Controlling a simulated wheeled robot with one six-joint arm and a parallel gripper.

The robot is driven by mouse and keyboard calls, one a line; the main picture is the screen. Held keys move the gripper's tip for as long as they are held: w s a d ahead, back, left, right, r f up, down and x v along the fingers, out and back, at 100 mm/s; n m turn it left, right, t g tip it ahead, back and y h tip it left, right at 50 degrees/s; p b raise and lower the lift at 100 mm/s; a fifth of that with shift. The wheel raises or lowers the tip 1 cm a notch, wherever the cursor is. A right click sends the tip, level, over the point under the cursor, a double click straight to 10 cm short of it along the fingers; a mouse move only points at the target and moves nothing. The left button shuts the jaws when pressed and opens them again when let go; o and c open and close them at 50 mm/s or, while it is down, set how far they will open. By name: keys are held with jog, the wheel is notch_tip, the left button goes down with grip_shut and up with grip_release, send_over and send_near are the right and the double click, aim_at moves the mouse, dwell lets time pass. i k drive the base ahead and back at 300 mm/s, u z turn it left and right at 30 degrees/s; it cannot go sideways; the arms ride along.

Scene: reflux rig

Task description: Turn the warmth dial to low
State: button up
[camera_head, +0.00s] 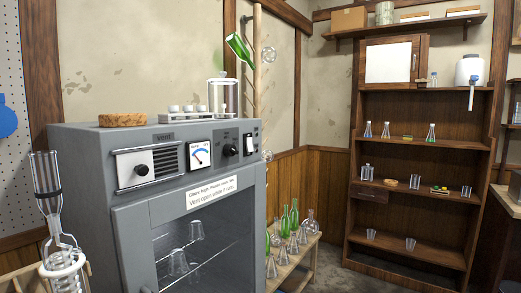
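A grey drying cabinet (90,165) stands at the left, with its control panel facing me. A round black dial (229,150) sits on the panel, right of a white gauge (200,155) with a blue arc. The dial's lettering and pointer are too small to read, so I cannot tell its setting. A black knob (141,170) on a vent slide is at the panel's left, and a switch (249,144) is at its right end. My gripper is not in view.
A glass condenser (48,190) stands at the left front, close to the cabinet. A glass jar (223,97) and a cork ring (122,120) are on the cabinet top. Bottles and flasks crowd a low bench (309,250) to its right. Wooden shelves (420,145) stand at the back right.

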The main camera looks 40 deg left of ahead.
aim_at(230, 150)
jog(key=u, duration=0.25)
jog(key=i, duration=0.7)
jog(key=u, duration=0.85)
jog(key=i, duration=0.45)
jog(key=u, duration=0.45)
